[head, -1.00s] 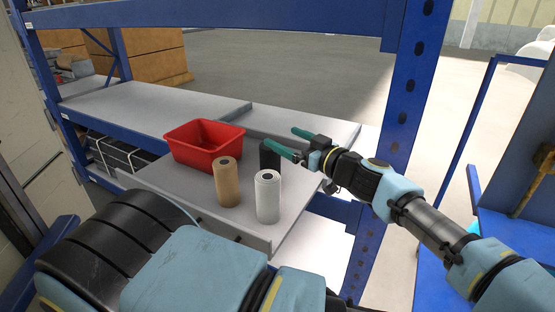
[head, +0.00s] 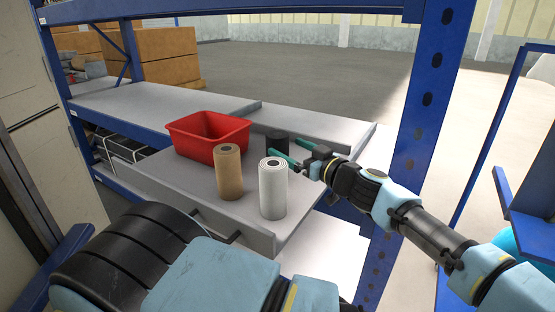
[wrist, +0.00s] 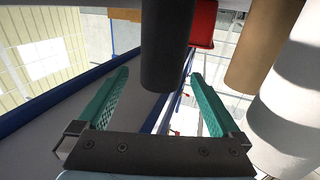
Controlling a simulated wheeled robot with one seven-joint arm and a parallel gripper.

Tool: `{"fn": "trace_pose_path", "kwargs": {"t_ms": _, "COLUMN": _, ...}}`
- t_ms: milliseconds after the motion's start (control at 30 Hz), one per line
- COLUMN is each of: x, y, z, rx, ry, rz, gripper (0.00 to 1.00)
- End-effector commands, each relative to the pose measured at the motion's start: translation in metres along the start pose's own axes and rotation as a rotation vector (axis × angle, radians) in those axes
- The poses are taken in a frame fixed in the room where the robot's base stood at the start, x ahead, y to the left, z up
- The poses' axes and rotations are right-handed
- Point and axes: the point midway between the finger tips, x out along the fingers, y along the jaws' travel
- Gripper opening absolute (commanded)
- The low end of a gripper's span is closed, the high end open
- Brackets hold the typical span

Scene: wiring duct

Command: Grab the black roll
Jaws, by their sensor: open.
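The black roll (head: 277,142) stands upright on the grey shelf board (head: 200,188), behind the white roll (head: 273,190) and partly hidden by my near finger. My gripper (head: 288,153) reaches in from the right with its two green fingers apart and empty. In the head view one finger passes in front of the roll, and the other lies to its right. In the wrist view the black roll (wrist: 167,45) appears between the open fingertips (wrist: 160,75). I cannot tell how deep it is between them or whether either finger touches it.
A brown roll (head: 228,173) stands left of the white roll, close to it. A red bin (head: 208,152) sits behind the brown roll. A blue rack post (head: 425,110) rises right behind my arm. The shelf behind the bin is bare.

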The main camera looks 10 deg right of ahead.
Motion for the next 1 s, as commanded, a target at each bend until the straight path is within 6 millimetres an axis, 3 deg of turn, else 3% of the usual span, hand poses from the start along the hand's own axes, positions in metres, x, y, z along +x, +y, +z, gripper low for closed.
{"fn": "trace_pose_path", "kwargs": {"t_ms": 600, "x": 0.071, "y": -0.003, "z": -0.008, "rx": 0.001, "ry": 0.001, "rz": 0.000, "gripper": 1.00}}
{"fn": "trace_pose_path", "kwargs": {"t_ms": 933, "x": 0.077, "y": -0.002, "z": -0.007, "rx": 0.000, "ry": 0.000, "rz": 0.002, "gripper": 1.00}}
{"fn": "trace_pose_path", "kwargs": {"t_ms": 1000, "x": 0.077, "y": -0.002, "z": -0.007, "rx": 0.000, "ry": 0.000, "rz": 0.002, "gripper": 0.92}}
